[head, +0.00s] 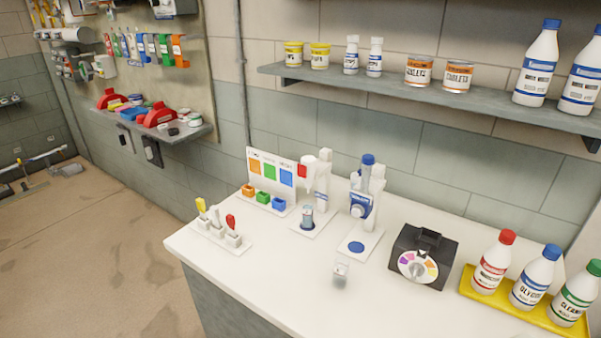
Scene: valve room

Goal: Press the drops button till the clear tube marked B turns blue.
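A white dispenser stand (322,185) with a red part (302,171) at its head stands on the white counter. A small clear container with a dark base (307,216) sits below that head. To its right is a white and blue dispenser (361,205) with a blue top and a blue disc on its base plate. A small clear container (341,272) stands on the counter in front. I cannot read a B on either clear container, nor tell which part is the drops button. Neither of my grippers is in view.
The white counter (265,268) is bare at front left. A colour card (270,172) with coloured blocks and a holder with yellow, white and red tools (217,228) stand left. A black box with a colour dial (421,257) and a yellow tray (490,306) of bottles stand right. A shelf (430,95) hangs above.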

